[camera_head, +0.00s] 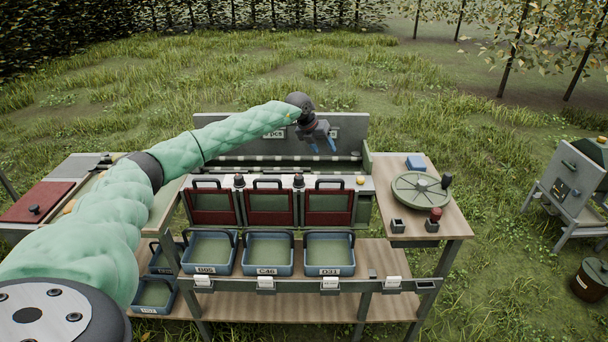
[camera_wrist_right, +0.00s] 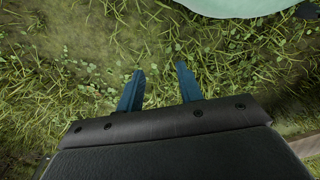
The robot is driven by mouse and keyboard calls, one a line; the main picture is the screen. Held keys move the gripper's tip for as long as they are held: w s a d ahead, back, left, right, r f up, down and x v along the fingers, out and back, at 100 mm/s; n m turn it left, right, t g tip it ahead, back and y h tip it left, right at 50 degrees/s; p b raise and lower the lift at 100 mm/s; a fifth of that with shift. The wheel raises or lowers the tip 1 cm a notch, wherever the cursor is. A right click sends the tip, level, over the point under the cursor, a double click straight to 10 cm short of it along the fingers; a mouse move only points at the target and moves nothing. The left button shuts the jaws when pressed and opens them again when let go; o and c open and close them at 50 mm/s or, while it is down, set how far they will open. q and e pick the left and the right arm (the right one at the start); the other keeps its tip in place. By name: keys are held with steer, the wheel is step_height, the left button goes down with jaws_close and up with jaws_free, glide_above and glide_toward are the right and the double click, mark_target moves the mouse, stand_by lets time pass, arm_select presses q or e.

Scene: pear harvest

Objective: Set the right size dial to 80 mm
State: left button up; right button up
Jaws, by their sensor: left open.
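Two small dark knobs stand on the front ledge of the sorting bench, between the red gates: a left one (camera_head: 240,181) and a right one (camera_head: 298,181). They look like the size dials, but their markings are too small to read. My left gripper (camera_head: 325,148) reaches in from the left over the bench's rear channel. Its blue fingers are apart and empty, behind and above the right knob, not touching it. My right gripper (camera_wrist_right: 158,85) shows in the right wrist view, with its blue fingers apart over grass and nothing between them.
Three red gates (camera_head: 330,203) stand above blue trays (camera_head: 329,272) in front. A round green turntable (camera_head: 421,188) and a red-topped knob (camera_head: 435,215) stand on the right tabletop. A grey backboard (camera_head: 352,127) rises behind the channel. A green machine (camera_head: 570,185) stands at far right.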

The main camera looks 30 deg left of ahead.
mark_target(299, 177)
arm_select(q)
steer(key=s+a+g+y, duration=0.1)
steer(key=s, duration=0.1)
steer(key=s+a+f+n+g+y, duration=0.1)
steer(key=s+a+g, duration=0.1)
steer(key=s, duration=0.1)
steer(key=s+a+f+g+y, duration=0.1)
steer(key=s+a, duration=0.1)
steer(key=shift+s+a+f+n+g, duration=0.1)
steer(key=shift+s+n+g, duration=0.2)
steer(key=shift+g, duration=0.1)
steer(key=shift+f, duration=0.1)
step_height(299, 177, down, 6)
steer(key=p, duration=0.3)
steer(key=shift+f, duration=0.9)
arm_select(e)
step_height(299, 177, down, 7)
steer(key=s+d+t, duration=0.1)
steer(key=d, duration=0.1)
steer(key=shift+s+d+r, duration=0.15)
steer(key=shift+s+d, duration=0.05)
arm_select(q)
steer(key=shift+c, duration=0.2)
steer(key=c, duration=0.9)
arm_select(e)
steer(key=shift+s+d, duration=0.1)
